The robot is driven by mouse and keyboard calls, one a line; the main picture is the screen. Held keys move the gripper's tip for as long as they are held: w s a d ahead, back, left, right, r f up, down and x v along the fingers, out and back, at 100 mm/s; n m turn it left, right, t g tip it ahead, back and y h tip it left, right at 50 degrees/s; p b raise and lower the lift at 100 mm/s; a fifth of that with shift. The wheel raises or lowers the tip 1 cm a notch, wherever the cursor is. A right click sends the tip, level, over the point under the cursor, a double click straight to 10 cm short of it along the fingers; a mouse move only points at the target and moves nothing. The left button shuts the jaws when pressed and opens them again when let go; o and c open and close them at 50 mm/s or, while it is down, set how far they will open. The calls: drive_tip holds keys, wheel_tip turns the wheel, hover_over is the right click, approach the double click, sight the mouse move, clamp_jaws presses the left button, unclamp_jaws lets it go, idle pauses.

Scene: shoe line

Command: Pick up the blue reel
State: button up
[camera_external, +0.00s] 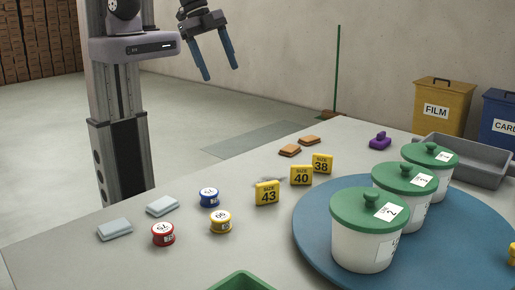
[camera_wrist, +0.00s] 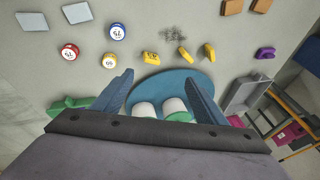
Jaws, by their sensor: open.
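The blue reel (camera_external: 209,197) stands on the table behind the red and yellow reels, with a white label on top. It also shows in the wrist view (camera_wrist: 117,32) at the upper left, far beyond my fingers. My gripper (camera_external: 220,75) is open and empty, high above the far side of the table in the external view. In the wrist view its two blue fingers (camera_wrist: 160,92) are spread wide with nothing between them.
A red reel (camera_external: 163,234) and a yellow reel (camera_external: 221,221) stand near the blue one. Pale blocks (camera_external: 163,206) lie to its left. Yellow size signs (camera_external: 267,193) stand to its right. White tubs with green lids (camera_external: 368,230) stand on a blue disc (camera_external: 310,222).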

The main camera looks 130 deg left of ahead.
drive_tip(key=w+a+f+m+t+b, duration=0.2)
drive_tip(key=w+a+f+b, duration=0.25)
drive_tip(key=f, duration=0.45)
drive_tip(key=m+t+h+b, duration=0.3)
drive_tip(key=m+h+b, duration=0.3)
drive_tip(key=h+b, duration=0.95)
approach(209, 191)
drive_tip(key=w+d+y+b, duration=0.1)
drive_tip(key=b, duration=0.1)
drive_tip(key=w+y+b, duration=0.1)
drive_tip(key=y, duration=0.1)
drive_tip(key=shift+w+d+y+b, duration=0.25)
drive_tip(key=shift+w+d+b, duration=0.1)
drive_tip(key=shift+w+d, duration=0.05)
drive_tip(key=shift+s+d+m+g+h, duration=0.3)
drive_tip(key=shift+s+h, duration=0.1)
drive_tip(key=shift+s, duration=0.05)
drive_tip(key=shift+s+d+x, duration=0.1)
drive_tip(key=shift+s+x, duration=0.05)
drive_tip(key=shift+x, duration=0.85)
drive_tip(key=shift+s+d+x, duration=0.1)
drive_tip(key=shift+d+x, duration=0.05)
drive_tip(key=shift+x, duration=0.9)
drive_tip(key=shift+s+d+x, duration=0.1)
drive_tip(key=shift+s+x, duration=0.05)
drive_tip(key=shift+x, duration=0.85)
drive_tip(key=shift+w+d+f, duration=0.15)
drive_tip(key=shift+w+d, duration=0.25)
drive_tip(key=shift+d, duration=0.05)
